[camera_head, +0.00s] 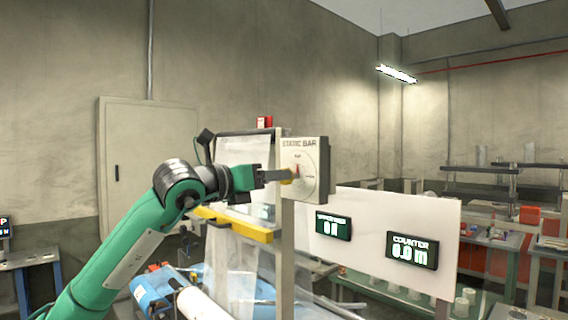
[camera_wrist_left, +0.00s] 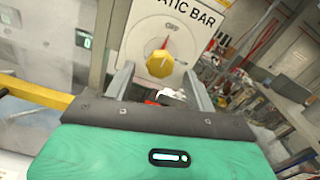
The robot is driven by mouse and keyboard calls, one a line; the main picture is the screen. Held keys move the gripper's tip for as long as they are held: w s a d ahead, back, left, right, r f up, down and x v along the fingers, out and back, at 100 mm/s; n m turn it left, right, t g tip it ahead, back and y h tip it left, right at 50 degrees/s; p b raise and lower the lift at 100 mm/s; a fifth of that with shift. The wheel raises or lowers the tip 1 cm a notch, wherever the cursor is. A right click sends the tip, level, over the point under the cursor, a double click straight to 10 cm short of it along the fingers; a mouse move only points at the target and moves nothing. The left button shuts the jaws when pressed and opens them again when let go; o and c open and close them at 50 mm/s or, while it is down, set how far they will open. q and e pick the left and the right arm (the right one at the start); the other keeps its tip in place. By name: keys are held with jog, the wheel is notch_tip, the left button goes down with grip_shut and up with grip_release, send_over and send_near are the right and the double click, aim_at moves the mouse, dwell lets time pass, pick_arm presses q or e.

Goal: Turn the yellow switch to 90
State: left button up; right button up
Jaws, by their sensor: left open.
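The yellow switch (camera_wrist_left: 160,64) is a knob on the white "STATIC BAR" panel (camera_wrist_left: 190,22). In the left wrist view its red pointer is directed up toward the OFF mark. The panel also shows in the head view (camera_head: 318,150), where the knob is mostly hidden behind my gripper. My left gripper (camera_head: 290,174) is at the panel's face. In the left wrist view, the left gripper's fingers (camera_wrist_left: 158,84) are spread apart, with the knob in line with the gap between them. I cannot tell whether a finger touches the knob. My right gripper is not in view.
A yellow bar (camera_head: 235,224) runs just below my left gripper. A white board (camera_head: 385,235) with two digital displays stands to the right. Plastic film (camera_head: 235,270) hangs below, and a metal post (camera_head: 287,250) supports the panel.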

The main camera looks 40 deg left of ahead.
pick_arm(q)
jog(key=w+p, duration=0.2)
jog(key=w, duration=0.2)
jog(key=shift+w+d, duration=0.1)
jog(key=shift+d, duration=0.1)
jog(key=shift+c, duration=0.3)
jog(key=c, duration=0.9)
